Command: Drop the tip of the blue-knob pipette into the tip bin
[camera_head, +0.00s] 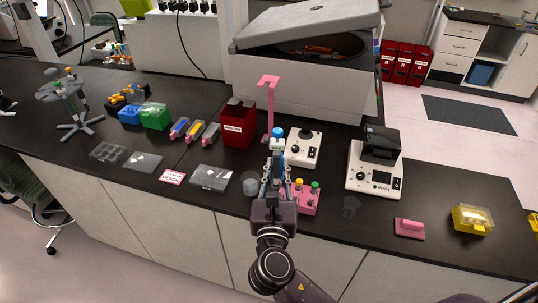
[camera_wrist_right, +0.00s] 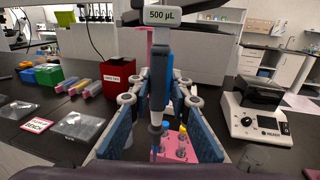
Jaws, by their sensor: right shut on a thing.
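My right gripper (camera_head: 274,170) stands over the front middle of the black bench, its jaws shut on the blue-knob pipette (camera_head: 277,140). In the right wrist view the pipette (camera_wrist_right: 157,105) stands upright between the gripper's two blue pads (camera_wrist_right: 158,110), with a 500 µL label above. The gripper hides the pipette's lower part in the head view. The red tip bin (camera_head: 238,126), with a white label, stands behind and left of the gripper. It also shows in the right wrist view (camera_wrist_right: 119,75). My left gripper is out of view.
A pink rack (camera_head: 303,200) with coloured-knob pieces is just right of the gripper. A tall pink stand (camera_head: 270,100) rises behind it. White devices (camera_head: 304,148) and (camera_head: 375,170) stand to the right. A large centrifuge (camera_head: 300,85) is behind. A clear-lidded box (camera_head: 211,178) lies left.

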